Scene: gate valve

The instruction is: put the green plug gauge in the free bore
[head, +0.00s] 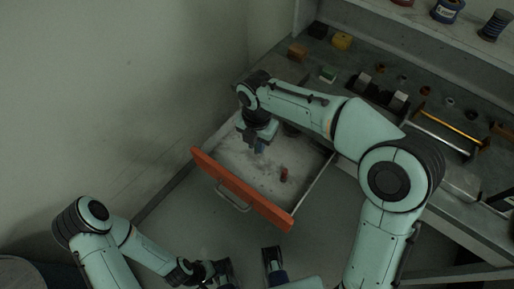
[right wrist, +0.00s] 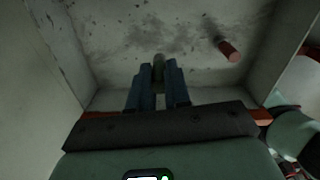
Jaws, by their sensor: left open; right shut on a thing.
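My right gripper (head: 260,144) reaches down into the open drawer in the head view. In the right wrist view its two blue fingers are shut on a dull green cylinder, the green plug gauge (right wrist: 158,66), whose end shows between the fingertips. The gauge is over the drawer floor; I cannot tell whether it touches it. My left gripper (head: 249,267) is open and empty at the bottom of the head view, in front of the drawer. I cannot make out which opening is the free bore.
The drawer has an orange-red front (head: 240,189). A red cylinder (head: 284,174) lies in it, also in the right wrist view (right wrist: 229,50). Small blocks, rings and a yellow bar (head: 449,128) are on the grey bench behind my right arm. A wall closes the left side.

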